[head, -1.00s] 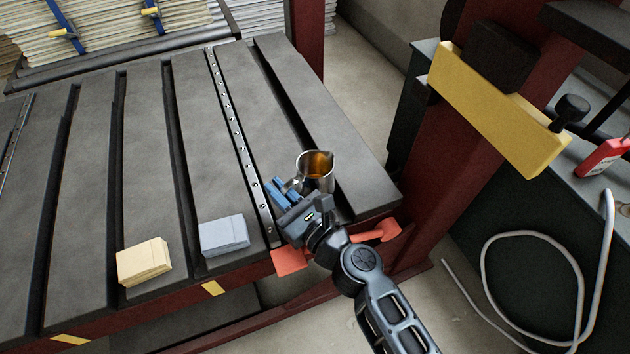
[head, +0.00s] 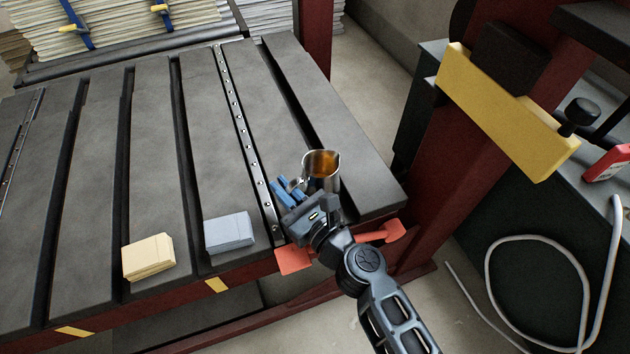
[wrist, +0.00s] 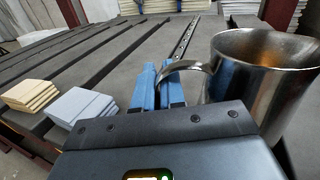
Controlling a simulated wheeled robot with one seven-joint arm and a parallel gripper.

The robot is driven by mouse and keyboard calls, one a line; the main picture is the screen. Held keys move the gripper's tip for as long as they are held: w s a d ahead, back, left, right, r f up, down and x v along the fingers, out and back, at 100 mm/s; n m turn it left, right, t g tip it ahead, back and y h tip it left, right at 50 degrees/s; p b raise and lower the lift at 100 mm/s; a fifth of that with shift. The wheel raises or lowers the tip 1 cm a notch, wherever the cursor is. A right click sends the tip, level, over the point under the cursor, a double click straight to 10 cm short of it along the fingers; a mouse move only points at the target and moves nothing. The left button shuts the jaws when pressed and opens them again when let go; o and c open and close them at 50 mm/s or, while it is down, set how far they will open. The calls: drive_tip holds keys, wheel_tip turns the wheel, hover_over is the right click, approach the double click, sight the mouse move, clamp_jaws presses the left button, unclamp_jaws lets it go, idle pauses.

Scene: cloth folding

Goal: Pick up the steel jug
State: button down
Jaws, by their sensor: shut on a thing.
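The steel jug (head: 321,172) is upright at the right front part of the slotted table, with amber colour showing inside its mouth in the head view. In the wrist view the jug (wrist: 262,85) fills the right side, its curved handle (wrist: 186,70) reaching left between the blue fingers. My gripper (head: 286,190) is at the jug's left side, shut on the handle; its blue fingertips also show in the wrist view (wrist: 161,84). Whether the jug's base touches the table is hidden by my gripper.
A stack of cream cloths (head: 148,257) and a stack of grey-blue cloths (head: 229,231) lie left of my gripper on the table (head: 155,150). Red pieces (head: 294,259) stick out at the front edge. A yellow beam (head: 505,110) on a dark red post stands right.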

drive_tip(key=s+d+r+p, duration=0.3)
drive_tip(key=d+r+p, duration=0.5)
drive_tip(key=d+r, duration=0.3)
drive_tip(key=shift+s+p, duration=0.15)
drive_tip(key=shift+p, duration=0.2)
idle(0.8)
